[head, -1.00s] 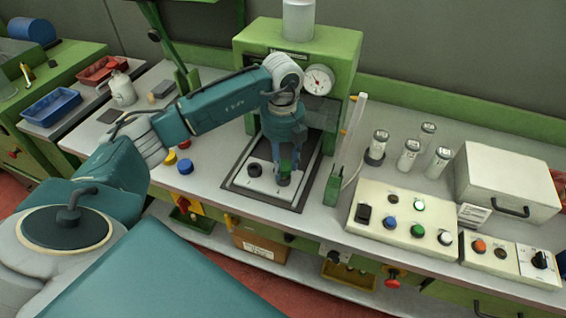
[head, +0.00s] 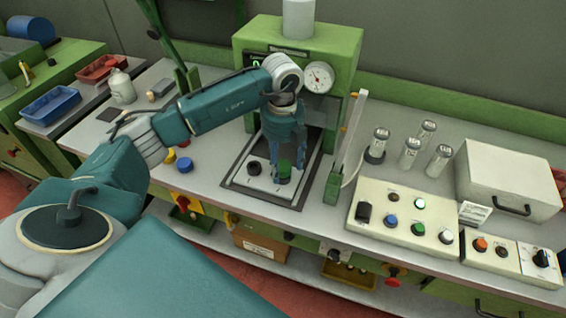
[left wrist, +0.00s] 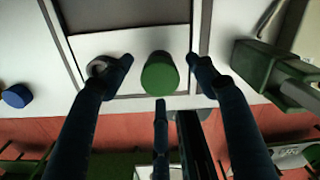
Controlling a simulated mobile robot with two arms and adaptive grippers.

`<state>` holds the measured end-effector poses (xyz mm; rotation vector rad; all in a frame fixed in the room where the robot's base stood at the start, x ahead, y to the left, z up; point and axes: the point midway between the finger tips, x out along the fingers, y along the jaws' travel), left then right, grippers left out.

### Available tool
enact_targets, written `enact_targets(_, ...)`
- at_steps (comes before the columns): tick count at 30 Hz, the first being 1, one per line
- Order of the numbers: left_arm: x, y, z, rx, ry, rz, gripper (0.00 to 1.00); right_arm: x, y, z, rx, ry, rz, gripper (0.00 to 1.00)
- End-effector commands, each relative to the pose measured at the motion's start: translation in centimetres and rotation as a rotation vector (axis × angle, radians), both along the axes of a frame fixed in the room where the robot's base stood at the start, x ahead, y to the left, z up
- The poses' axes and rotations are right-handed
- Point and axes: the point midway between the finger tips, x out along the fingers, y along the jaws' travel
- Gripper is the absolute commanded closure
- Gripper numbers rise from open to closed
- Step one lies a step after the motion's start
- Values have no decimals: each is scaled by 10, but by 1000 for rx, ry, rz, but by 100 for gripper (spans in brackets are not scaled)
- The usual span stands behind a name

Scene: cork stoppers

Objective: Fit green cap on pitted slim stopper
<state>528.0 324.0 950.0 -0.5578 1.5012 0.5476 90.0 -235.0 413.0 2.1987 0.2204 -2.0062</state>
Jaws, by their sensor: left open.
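The green cap (head: 285,167) is upright on the pale plate under the press, and it also shows in the left wrist view (left wrist: 160,75). The pitted slim stopper is not visible; I cannot tell whether it is beneath the cap. My left gripper (head: 287,176) is over the plate with its fingers spread around the cap. In the left wrist view the open fingertips (left wrist: 160,72) stand on both sides of the cap, with gaps visible. My right gripper is not in view.
A dark ring-shaped holder (head: 254,168) is on the plate left of the cap. Blue (head: 185,166) and yellow (head: 170,157) caps lie left of the press. A green post stand (head: 332,187) and a button panel (head: 405,218) are to the right.

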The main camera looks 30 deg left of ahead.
Motion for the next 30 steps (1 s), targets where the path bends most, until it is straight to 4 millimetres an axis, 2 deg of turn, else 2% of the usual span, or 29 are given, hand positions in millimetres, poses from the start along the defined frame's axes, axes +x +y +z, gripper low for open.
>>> enact_targets(5, 1, 0, 13, 0, -3, 0, 42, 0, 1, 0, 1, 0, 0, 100)
enact_targets(15, 2, 0, 82, 0, -6, 0, 42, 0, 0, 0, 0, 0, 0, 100)
enact_targets(19, 1, 0, 103, 0, -3, -1, 42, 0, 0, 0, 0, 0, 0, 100)
enact_targets(24, 0, 1, 118, 0, 0, 0, 42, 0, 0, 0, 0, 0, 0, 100)
enact_targets(30, 0, 1, 120, -1, 1, 0, 42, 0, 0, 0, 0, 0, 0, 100)
